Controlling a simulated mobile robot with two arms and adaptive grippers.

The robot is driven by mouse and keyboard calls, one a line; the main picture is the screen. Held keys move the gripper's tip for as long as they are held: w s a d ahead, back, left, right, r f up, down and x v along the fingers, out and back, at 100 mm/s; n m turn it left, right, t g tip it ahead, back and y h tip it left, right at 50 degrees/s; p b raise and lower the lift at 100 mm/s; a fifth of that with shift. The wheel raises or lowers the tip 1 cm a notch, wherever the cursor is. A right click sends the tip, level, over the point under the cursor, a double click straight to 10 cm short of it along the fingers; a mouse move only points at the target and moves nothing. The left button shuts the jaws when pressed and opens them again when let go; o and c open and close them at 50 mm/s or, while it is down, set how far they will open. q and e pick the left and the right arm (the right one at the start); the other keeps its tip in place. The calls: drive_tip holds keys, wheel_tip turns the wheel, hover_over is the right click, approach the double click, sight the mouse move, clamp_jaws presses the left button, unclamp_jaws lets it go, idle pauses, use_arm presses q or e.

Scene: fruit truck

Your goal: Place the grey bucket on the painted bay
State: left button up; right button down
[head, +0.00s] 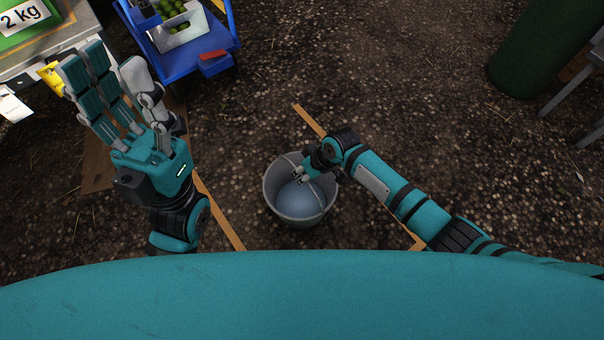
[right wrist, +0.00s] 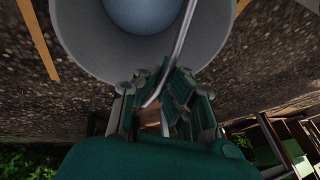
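The grey bucket (head: 302,212) is upright in the middle of the head view, open at the top and with nothing visible inside. My right gripper (head: 308,172) is at its far right rim. In the right wrist view the bucket (right wrist: 95,50) fills the top, and its thin handle (right wrist: 183,40) runs down between my curled fingers (right wrist: 165,100), which are closed around it. Orange painted lines of the bay (head: 218,212) show on both sides of the bucket. I cannot tell whether its base touches the ground. My left gripper (head: 108,88) is open and empty at the left.
A blue cart (head: 190,62) with a white crate (head: 180,38) of green fruit stands at the top left. A table (head: 45,55) with a green "2 kg" box (head: 25,25) is beside it. A dark green cylinder (head: 545,50) stands at the top right. The gravel between is clear.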

drive_tip(key=shift+w+r, duration=0.1)
drive_tip(key=c, duration=2)
unclamp_jaws()
drive_tip(key=o, duration=0.5)
